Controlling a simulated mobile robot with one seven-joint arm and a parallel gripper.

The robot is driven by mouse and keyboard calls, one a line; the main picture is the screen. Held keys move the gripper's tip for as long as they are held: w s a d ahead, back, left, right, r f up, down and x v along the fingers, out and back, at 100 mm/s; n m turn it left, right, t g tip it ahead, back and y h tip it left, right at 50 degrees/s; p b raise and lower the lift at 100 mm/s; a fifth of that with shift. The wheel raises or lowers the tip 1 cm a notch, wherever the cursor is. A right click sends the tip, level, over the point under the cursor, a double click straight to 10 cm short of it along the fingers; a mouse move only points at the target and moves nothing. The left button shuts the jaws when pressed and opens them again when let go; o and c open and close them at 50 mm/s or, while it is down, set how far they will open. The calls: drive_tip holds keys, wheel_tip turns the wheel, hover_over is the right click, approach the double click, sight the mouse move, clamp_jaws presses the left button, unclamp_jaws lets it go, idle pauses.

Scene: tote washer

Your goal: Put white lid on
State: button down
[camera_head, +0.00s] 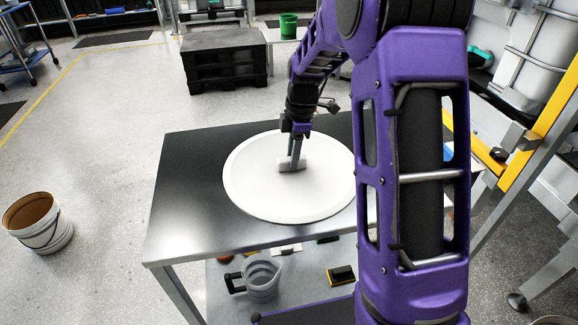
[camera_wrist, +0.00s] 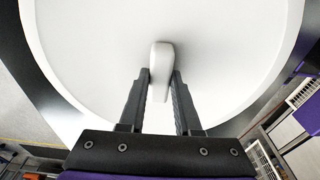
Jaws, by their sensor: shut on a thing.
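The white lid (camera_head: 255,190) is a large round disc with a raised handle (camera_head: 293,163) near its middle. It lies flat on or just above the dark metal table (camera_head: 180,190); I cannot tell which. My gripper (camera_head: 296,158) reaches down from above and is shut on the handle. In the wrist view the two fingers (camera_wrist: 161,85) flank the white handle (camera_wrist: 161,60), and the lid (camera_wrist: 90,50) fills most of the picture. My purple arm hides the lid's right edge.
A white bucket (camera_head: 40,225) with a brown inside stands on the floor at left. Black pallets (camera_head: 225,62) and a green bucket (camera_head: 288,26) stand behind. A yellow-edged frame (camera_head: 545,115) stands at right. The left floor is mostly clear.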

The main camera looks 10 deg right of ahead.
drive_tip(key=shift+r+p, duration=1.5)
drive_tip(key=shift+r, duration=0.55)
drive_tip(key=shift+s+f, duration=0.1)
